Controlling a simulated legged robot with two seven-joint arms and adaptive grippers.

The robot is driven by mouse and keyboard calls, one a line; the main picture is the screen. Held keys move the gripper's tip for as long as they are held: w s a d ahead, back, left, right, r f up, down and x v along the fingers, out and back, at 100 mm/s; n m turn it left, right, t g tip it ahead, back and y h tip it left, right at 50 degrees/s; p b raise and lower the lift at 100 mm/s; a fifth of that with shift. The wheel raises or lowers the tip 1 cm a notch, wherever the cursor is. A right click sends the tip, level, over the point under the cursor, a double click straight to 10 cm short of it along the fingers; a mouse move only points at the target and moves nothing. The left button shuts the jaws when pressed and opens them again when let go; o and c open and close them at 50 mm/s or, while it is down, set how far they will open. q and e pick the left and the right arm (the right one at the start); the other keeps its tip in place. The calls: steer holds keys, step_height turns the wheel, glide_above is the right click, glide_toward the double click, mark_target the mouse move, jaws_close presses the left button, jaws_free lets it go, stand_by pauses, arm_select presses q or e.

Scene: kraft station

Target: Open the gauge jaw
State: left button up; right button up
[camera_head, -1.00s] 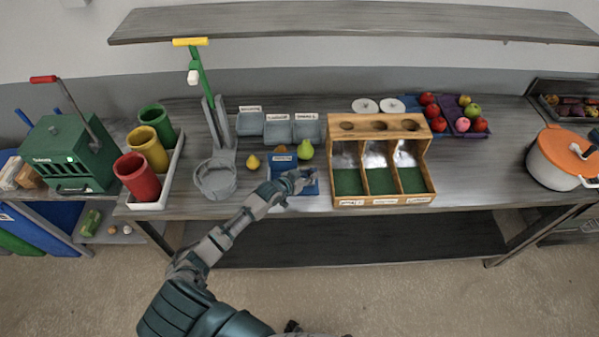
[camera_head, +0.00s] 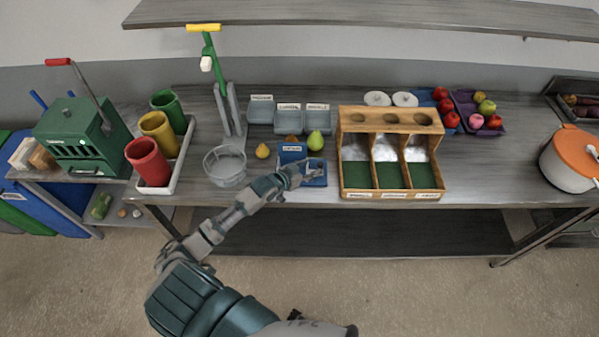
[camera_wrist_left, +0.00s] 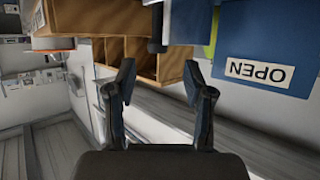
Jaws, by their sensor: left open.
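The gauge (camera_head: 292,148) is a small blue device with a white label, on the front of the table between the pears and the wooden sorter. In the left wrist view its blue panel (camera_wrist_left: 275,30) fills the upper right, with a label reading OPEN (camera_wrist_left: 257,72) upside down. My left gripper (camera_wrist_left: 160,80) is open, its two fingers apart with nothing between them. In the head view the left gripper (camera_head: 308,172) is over the gauge's blue base and partly hides it. Whether it touches the gauge cannot be told. My right gripper is not in view.
A wooden sorter (camera_head: 391,194) with green-floored bays stands just right of the gauge. Yellow and green pears (camera_head: 315,141) sit close by. Grey labelled bins (camera_head: 288,121) are behind. A clear bowl (camera_head: 225,168) under a green lever press (camera_head: 213,62) stands to the left.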

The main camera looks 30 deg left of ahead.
arm_select(q)
steer(key=v, duration=0.6)
steer(key=shift+s+a, duration=0.2)
steer(key=shift+s, duration=0.1)
steer(key=s+d+f+g, duration=0.4)
steer(key=s+d+f, duration=0.4)
steer(key=s+f, duration=0.15)
steer(key=s+d+f+g+y, duration=0.1)
steer(key=s+d+g, duration=0.2)
steer(key=s, duration=0.6)
steer(key=s+d+f+g+y, duration=0.1)
steer(key=s+d+g+y, duration=0.1)
steer(key=s, duration=0.6)
step_height(320, 180, down, 28)
steer(key=s+g+b, duration=0.2)
steer(key=s, duration=0.1)
steer(key=s+a+f+g+b, duration=0.1)
steer(key=s+a+f, duration=0.1)
steer(key=s+f, duration=1.5)
steer(key=shift+s+a+f, duration=0.15)
steer(key=shift+a+f, duration=0.25)
